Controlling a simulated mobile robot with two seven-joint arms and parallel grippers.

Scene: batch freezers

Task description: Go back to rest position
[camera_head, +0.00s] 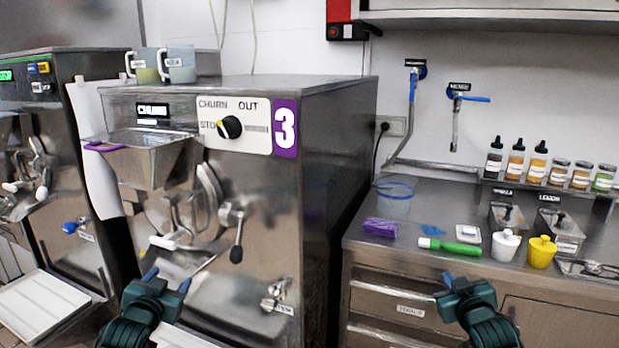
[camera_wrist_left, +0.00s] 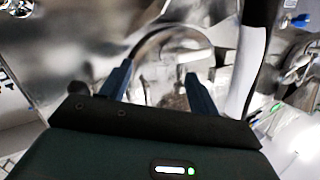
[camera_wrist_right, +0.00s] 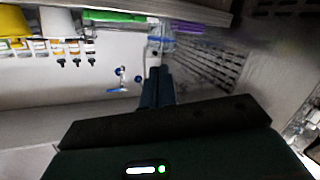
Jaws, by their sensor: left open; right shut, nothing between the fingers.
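My left gripper (camera_head: 166,280) is in front of the lower front of batch freezer 3 (camera_head: 335,150). It is open, and its two blue fingers stand apart with nothing between them in the left wrist view (camera_wrist_left: 158,88). My right gripper (camera_head: 462,279) is in front of the steel counter's drawers, below the worktop edge. Its blue fingers are together and empty in the right wrist view (camera_wrist_right: 157,88). Both grippers sit low in the head view, at about the same height, and neither visibly holds anything.
The steel counter (camera_head: 425,207) carries a purple cloth (camera_head: 380,228), a green marker-like tool (camera_head: 450,246), a white pot (camera_head: 505,245) and a yellow pot (camera_head: 541,252). Bottles and jars line the back shelf. Another freezer (camera_head: 75,180) with a white tray (camera_head: 40,305) is at left.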

